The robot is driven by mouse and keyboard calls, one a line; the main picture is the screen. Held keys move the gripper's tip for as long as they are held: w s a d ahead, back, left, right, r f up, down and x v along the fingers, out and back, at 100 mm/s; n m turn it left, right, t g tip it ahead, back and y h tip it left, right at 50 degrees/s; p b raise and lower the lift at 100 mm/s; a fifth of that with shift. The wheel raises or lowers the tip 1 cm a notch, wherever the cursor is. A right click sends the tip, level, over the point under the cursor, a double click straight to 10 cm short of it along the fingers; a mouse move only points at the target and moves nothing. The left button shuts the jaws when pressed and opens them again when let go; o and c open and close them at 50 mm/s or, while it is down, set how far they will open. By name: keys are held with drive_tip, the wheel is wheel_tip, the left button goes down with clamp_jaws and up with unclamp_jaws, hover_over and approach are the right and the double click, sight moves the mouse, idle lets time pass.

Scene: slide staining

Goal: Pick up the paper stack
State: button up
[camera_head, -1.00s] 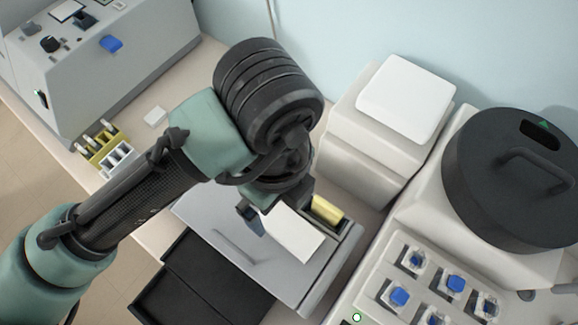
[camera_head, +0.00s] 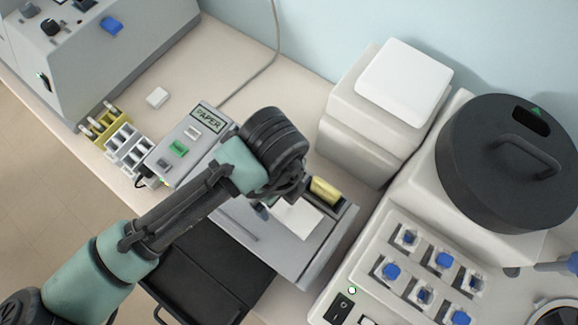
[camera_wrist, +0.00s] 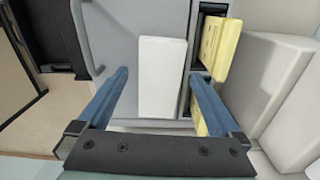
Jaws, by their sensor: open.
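My gripper (camera_wrist: 158,75) is open and empty, one finger on either side of the stack. In the head view my gripper (camera_head: 284,200) is over the stack's far end and the wrist hides part of it. Whether the fingers touch the stack cannot be told.
Yellow blocks (camera_head: 325,190) sit in a slot right beside the stack. A dark tray (camera_head: 205,265) extends in front. A white-lidded box (camera_head: 365,145) stands behind right. A machine with blue-topped holders and a round black lid (camera_head: 510,170) is at right. A yellow rack (camera_head: 105,122) stands left.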

drive_tip(key=shift+f, duration=1.1)
drive_tip(key=c, duration=1.4)
